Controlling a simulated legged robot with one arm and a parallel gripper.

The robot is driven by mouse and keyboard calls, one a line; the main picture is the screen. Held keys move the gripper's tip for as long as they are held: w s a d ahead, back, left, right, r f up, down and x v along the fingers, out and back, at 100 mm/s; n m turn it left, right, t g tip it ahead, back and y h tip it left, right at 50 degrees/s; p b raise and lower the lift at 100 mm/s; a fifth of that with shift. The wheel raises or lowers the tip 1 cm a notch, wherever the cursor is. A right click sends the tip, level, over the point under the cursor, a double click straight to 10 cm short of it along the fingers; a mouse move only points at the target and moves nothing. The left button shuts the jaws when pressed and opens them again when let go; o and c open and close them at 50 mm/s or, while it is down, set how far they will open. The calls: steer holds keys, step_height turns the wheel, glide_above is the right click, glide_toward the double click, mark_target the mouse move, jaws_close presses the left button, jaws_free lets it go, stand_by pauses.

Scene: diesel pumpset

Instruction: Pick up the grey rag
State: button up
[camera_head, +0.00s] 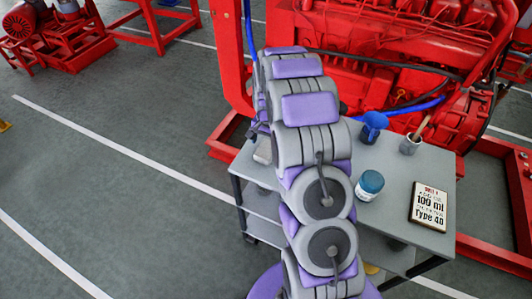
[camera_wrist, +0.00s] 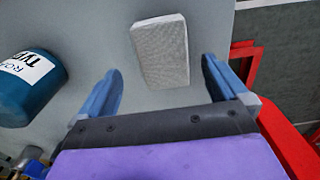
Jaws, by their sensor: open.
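The grey rag (camera_wrist: 160,50) is a pale, folded, textured cloth lying flat on the grey cart top (camera_wrist: 90,25) in the wrist view. My gripper (camera_wrist: 161,72) is open and empty, with its two blue fingers apart. The rag lies between and just beyond the fingertips in the picture, with neither finger seen touching it. The height of the fingers above the cart top is hard to tell. In the head view, a small part of a pale grey thing, likely the rag (camera_head: 263,151), shows at the cart's left edge.
A teal jar (camera_head: 370,185) stands on the cart; it also shows in the wrist view (camera_wrist: 38,100), left of my gripper. The red engine frame (camera_head: 222,60) is behind.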

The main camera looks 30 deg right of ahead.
mark_target(266, 149)
steer(key=f, duration=0.1)
steer(key=f+b, duration=0.1)
steer(key=f, duration=0.3)
steer(key=shift+w+a, duration=0.1)
steer(key=shift+w, duration=0.15)
steer(key=shift+r, duration=0.15)
steer(key=c, duration=1.1)
